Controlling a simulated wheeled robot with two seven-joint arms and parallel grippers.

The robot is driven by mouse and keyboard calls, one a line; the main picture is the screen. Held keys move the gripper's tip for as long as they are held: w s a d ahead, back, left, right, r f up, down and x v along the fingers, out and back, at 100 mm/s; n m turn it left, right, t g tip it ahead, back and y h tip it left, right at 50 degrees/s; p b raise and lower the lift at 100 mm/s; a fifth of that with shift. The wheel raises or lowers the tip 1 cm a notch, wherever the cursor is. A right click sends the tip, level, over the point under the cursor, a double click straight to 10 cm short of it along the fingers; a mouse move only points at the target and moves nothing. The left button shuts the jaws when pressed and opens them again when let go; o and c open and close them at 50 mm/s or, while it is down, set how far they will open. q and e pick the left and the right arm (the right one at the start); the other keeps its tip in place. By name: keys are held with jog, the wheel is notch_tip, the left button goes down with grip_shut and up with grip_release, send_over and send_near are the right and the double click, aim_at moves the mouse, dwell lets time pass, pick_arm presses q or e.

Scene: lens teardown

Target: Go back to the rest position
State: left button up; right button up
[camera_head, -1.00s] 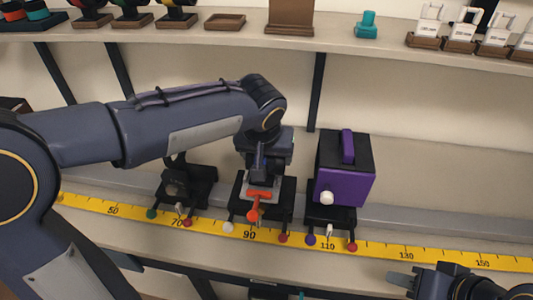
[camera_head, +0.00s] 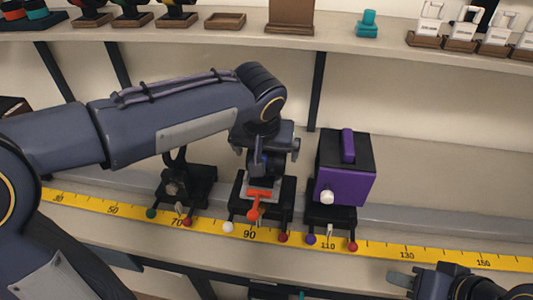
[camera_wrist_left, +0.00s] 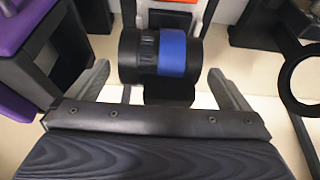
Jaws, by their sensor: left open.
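My left gripper (camera_head: 265,153) is above the middle black carriage on the yellow scale. In the left wrist view the left gripper (camera_wrist_left: 160,70) is open, its fingers spread to either side of a black lens with a blue band (camera_wrist_left: 172,53), with gaps visible between. In the head view the lens (camera_head: 260,166) is partly hidden beneath the gripper and sits on the middle carriage (camera_head: 283,205) behind an orange lever (camera_head: 254,205). My right gripper (camera_head: 402,280) is at the bottom right, away from the carriages; its jaw opening is unclear.
A purple and black box (camera_head: 345,185) stands on the right carriage, close to my left gripper. A black ring-shaped holder (camera_head: 176,180) stands on the left carriage. The yellow scale (camera_head: 385,251) runs along the front. A shelf (camera_head: 345,42) with parts lies behind.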

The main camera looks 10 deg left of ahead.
pick_arm(q)
jog(key=v, duration=0.5)
jog(key=s+a+f+h+p, duration=0.2)
jog(key=s+a, duration=0.6)
jog(key=a, duration=0.2)
jog(key=s+a+f+n+t+h+p, duration=0.1)
jog(key=s+f, duration=0.4)
jog(key=s, duration=0.6)
jog(key=shift+s+a+f+n+h+p, duration=0.2)
jog(key=shift+s+a+n+h+p, duration=0.1)
jog(key=shift+a+h+p, duration=0.25)
jog(key=shift+a, duration=0.1)
